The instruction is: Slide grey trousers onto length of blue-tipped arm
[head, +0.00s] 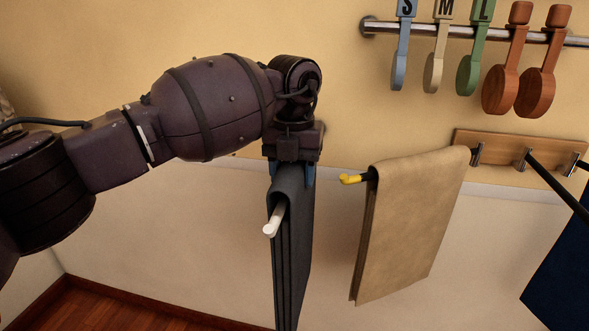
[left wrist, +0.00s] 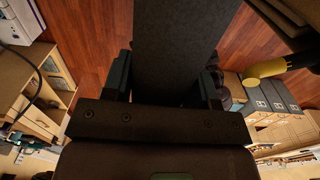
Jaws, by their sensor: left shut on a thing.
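The dark grey trousers (head: 294,262) hang folded below my left gripper (head: 291,174), which is shut on their upper fold. They also show between the fingers in the left wrist view (left wrist: 185,45). A white-tipped rod end (head: 273,222) pokes out of the fold at the near end; the rest of the rod is hidden by the cloth. A bare dark arm (head: 560,187) runs from the wall rack (head: 500,144) out past the right edge, its tip out of view. No blue tip shows. My right gripper is not in view.
Tan trousers (head: 412,222) hang on a yellow-tipped arm (head: 350,179), right of the grey trousers with a gap between. Navy trousers (head: 562,270) hang at the right edge. Lettered and wooden hangers (head: 469,62) hang on a rail above. The wall at lower left is clear.

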